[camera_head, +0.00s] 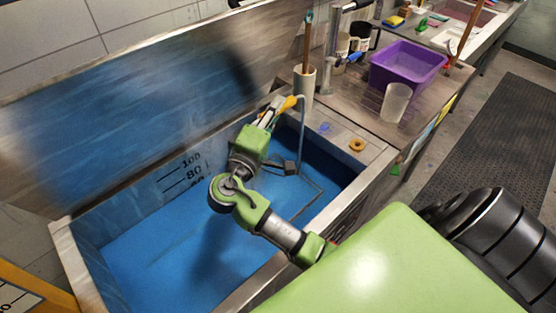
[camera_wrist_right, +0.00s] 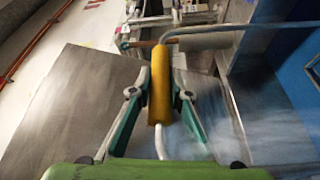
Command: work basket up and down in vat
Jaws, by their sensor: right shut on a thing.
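The vat (camera_head: 265,288) is a large metal tank holding blue liquid, with depth marks on its far inner wall. The basket shows in the head view only as a thin rectangular frame (camera_head: 312,204) at the liquid, mostly under it. A bent metal rod (camera_head: 301,135) rises from it to a yellow handle (camera_head: 289,104). My right gripper (camera_head: 273,110) is shut on this handle above the vat's far right end. In the right wrist view the handle (camera_wrist_right: 160,85) stands between the two green-padded fingers. My left gripper is not in view.
A raised metal lid (camera_head: 150,100) stands behind the vat. On the right counter are a purple bin (camera_head: 407,65), a white cup (camera_head: 395,102) and a holder (camera_head: 305,86) with a wooden stick. A small orange ring (camera_head: 357,144) lies on the vat's right ledge.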

